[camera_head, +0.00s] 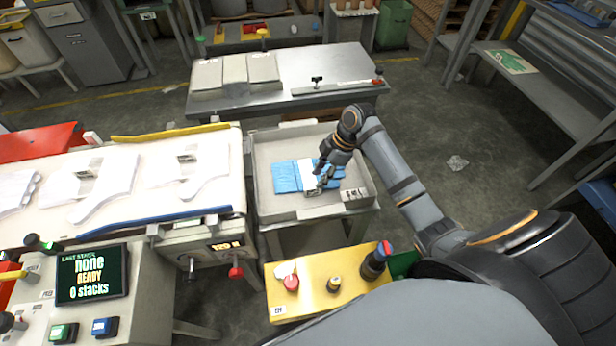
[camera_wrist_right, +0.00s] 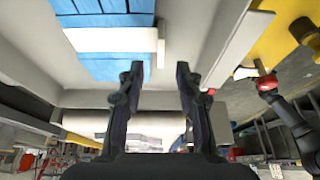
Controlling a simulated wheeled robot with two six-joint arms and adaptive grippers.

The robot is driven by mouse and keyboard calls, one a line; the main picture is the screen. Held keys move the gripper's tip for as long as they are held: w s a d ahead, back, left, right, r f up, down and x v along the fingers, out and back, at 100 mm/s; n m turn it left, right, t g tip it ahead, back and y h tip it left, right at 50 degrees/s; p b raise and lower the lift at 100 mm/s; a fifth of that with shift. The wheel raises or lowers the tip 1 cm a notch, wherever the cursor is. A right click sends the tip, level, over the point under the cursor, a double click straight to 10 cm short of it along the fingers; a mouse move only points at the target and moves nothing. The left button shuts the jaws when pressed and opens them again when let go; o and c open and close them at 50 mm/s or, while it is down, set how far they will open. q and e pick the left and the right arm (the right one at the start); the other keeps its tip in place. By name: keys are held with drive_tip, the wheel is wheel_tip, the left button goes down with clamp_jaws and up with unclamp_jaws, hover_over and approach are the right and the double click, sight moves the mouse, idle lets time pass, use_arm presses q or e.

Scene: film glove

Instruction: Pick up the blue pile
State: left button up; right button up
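The blue pile (camera_head: 286,177) lies flat in a grey tray (camera_head: 262,150) in the head view, with a white band (camera_head: 306,170) across its middle. My right gripper (camera_head: 320,183) is over the right part of the pile and hides some of it. In the right wrist view the pile (camera_wrist_right: 108,68) and its white band (camera_wrist_right: 110,39) show at the upper left. There my right gripper (camera_wrist_right: 158,72) has its two fingers apart with nothing between them. I cannot tell whether a finger touches the pile. My left gripper is not in view.
A white conveyor (camera_head: 140,165) with pale glove shapes stands left of the tray. A yellow box (camera_head: 310,300) with buttons is in front of it. A metal table (camera_head: 335,70) stands behind. The tray's raised walls surround the pile.

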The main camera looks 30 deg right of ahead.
sight(313, 188)
drive_tip(key=x, duration=0.5)
drive_tip(key=shift+f, duration=0.1)
clamp_jaws()
